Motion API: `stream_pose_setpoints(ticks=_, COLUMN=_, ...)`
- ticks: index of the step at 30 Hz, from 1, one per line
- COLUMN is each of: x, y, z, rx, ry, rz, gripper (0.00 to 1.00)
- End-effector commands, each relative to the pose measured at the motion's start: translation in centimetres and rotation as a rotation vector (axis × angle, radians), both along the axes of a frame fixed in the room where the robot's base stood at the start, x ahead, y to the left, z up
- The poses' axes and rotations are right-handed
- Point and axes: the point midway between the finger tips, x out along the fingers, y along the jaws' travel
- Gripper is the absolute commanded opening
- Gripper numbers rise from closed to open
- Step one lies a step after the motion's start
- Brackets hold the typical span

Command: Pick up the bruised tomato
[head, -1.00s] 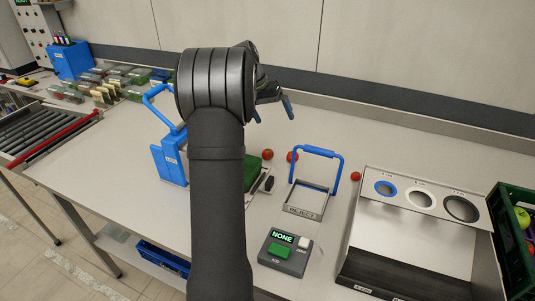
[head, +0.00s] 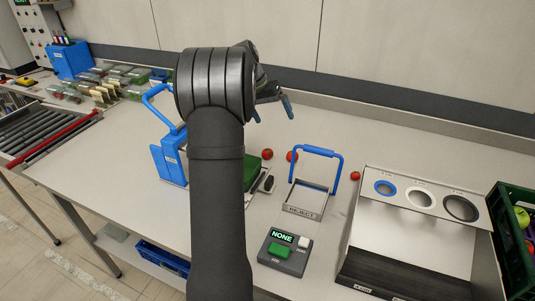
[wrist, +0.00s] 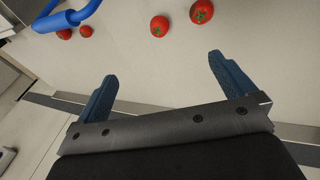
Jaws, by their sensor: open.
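Red tomatoes lie loose on the pale worktop. In the head view one tomato (head: 267,154) is beside my arm, another (head: 291,156) is just right of it, and a third (head: 355,176) is right of the reject frame. The wrist view shows two tomatoes (wrist: 159,26) (wrist: 202,11) beyond the fingertips and two smaller red ones (wrist: 86,31) (wrist: 64,34) by a blue handle. I cannot tell which is bruised. My gripper (head: 272,112) is open and empty above the table behind the tomatoes; its blue fingers (wrist: 161,68) are apart from them.
The blue-handled reject frame (head: 304,212) stands front right of the tomatoes. A blue scale-like stand (head: 168,160) is left.

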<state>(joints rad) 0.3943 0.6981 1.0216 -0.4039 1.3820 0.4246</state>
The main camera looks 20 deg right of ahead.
Motion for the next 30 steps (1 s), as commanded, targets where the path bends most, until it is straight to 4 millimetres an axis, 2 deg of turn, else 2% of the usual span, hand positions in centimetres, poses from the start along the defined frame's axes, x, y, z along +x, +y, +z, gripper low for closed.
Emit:
stream_pose_setpoints(ticks=12, x=0.0, y=0.0, z=0.0, rx=0.000, ry=0.000, rz=0.000, gripper=1.00)
stream_pose_setpoints(ticks=17, x=0.0, y=0.0, z=0.0, rx=0.000, ry=0.000, rz=0.000, gripper=0.69)
stream_pose_setpoints(ticks=18, x=0.0, y=0.0, z=0.0, rx=0.000, ry=0.000, rz=0.000, gripper=0.65)
stream_pose_setpoints(ticks=26, x=0.0, y=0.1, z=0.0, rx=0.002, ry=-0.004, rz=0.000, gripper=0.65)
stream_pose_setpoints(ticks=30, x=-0.5, y=1.1, z=-0.1, rx=0.018, ry=-0.081, rz=0.001, gripper=0.65)
